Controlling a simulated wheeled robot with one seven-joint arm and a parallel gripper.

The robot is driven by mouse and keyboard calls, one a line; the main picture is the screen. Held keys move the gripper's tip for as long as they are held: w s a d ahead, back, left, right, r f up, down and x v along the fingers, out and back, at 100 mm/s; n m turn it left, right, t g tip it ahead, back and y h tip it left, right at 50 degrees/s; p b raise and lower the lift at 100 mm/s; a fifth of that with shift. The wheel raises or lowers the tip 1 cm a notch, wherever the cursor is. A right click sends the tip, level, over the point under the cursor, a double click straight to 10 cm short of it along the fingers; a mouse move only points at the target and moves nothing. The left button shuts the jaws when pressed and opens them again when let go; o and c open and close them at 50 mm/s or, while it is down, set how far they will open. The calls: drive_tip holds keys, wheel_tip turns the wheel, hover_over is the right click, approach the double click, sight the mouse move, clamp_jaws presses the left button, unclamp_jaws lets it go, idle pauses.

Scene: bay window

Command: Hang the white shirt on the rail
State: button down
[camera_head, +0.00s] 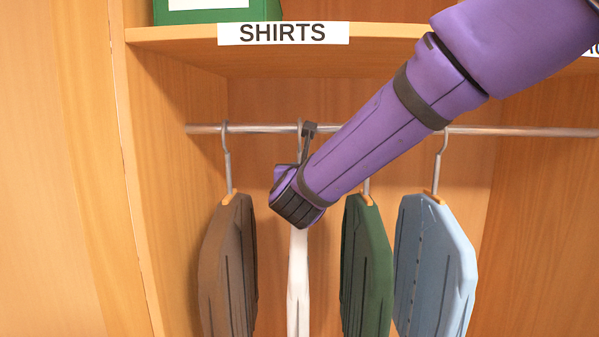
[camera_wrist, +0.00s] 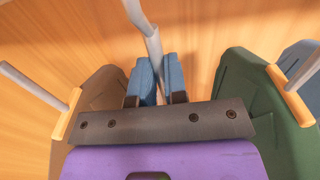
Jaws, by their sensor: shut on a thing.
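The white shirt (camera_head: 298,285) hangs upright and edge-on below my gripper, between a brown shirt and a green shirt. My gripper (camera_head: 305,142) is shut on the grey stem of its hanger, just below the rail (camera_head: 260,128). In the wrist view, my gripper's blue finger pads (camera_wrist: 158,78) stand on either side of the hanger stem (camera_wrist: 153,45). The hanger's hook top (camera_head: 299,123) shows at the rail's height; I cannot tell whether it rests on the rail. My wrist hides the hanger's shoulders, and the white shirt does not show in the wrist view.
The brown shirt (camera_head: 228,265) hangs left, the green shirt (camera_head: 366,265) close right, and a light blue shirt (camera_head: 435,265) farther right. A shelf (camera_head: 180,36) labelled SHIRTS (camera_head: 284,33) is above the rail. The wooden side panel (camera_head: 165,170) is at left.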

drive_tip(key=c, duration=1.1)
unclamp_jaws()
drive_tip(key=shift+s, duration=0.1)
drive_tip(key=shift+s, duration=2.9)
drive_tip(key=shift+s, duration=0.15)
drive_tip(key=shift+s+a, duration=0.15)
drive_tip(key=shift+s, duration=2.8)
drive_tip(key=shift+s+a, duration=0.1)
drive_tip(key=shift+s, duration=2.85)
